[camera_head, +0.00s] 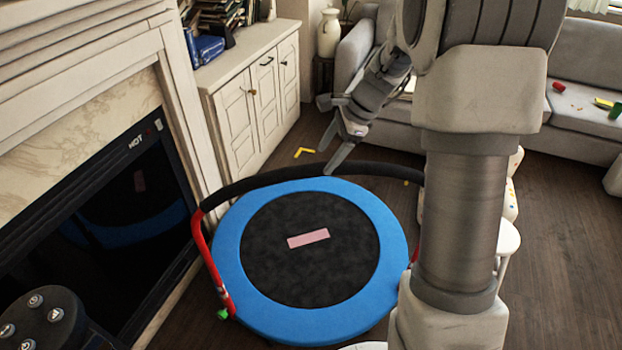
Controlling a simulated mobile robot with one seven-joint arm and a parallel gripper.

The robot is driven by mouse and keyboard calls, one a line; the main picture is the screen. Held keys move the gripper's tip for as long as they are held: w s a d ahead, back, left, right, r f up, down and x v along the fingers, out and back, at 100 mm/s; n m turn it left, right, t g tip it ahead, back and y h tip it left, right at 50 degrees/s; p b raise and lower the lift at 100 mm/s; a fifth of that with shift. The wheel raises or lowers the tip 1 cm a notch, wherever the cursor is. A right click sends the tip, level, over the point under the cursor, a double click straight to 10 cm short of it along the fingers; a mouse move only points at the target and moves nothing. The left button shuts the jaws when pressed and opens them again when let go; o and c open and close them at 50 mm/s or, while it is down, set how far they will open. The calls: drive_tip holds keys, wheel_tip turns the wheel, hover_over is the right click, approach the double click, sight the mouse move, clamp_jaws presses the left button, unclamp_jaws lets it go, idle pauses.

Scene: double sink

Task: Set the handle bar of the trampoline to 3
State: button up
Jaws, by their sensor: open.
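The trampoline (252,305) is a round blue ring with a black bed, standing on the dark wood floor in front of the fireplace. A pink flat block (308,239) lies on the bed. The handle bar (279,176) is a black padded bar that curves across the far side, with a red post (209,262) at the left. A green piece (223,314) shows at the foot of that post. My gripper (328,138) is open, with its fingers near and above the black bar; contact cannot be told. My arm hides most of the right-hand post.
A fireplace (120,205) stands close at the left. A white cabinet (245,105) with books is behind it. A grey sofa (575,105) with small items is at the back right. A white table or stool (507,237) stands right of the trampoline. Floor is free at the lower right.

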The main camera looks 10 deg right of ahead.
sight(311, 178)
drive_tip(key=b+x, duration=0.1)
drive_tip(key=x, duration=0.8)
drive_tip(key=shift+w+a+f, duration=0.1)
drive_tip(key=shift+f, duration=0.1)
clamp_jaws()
idle(1.0)
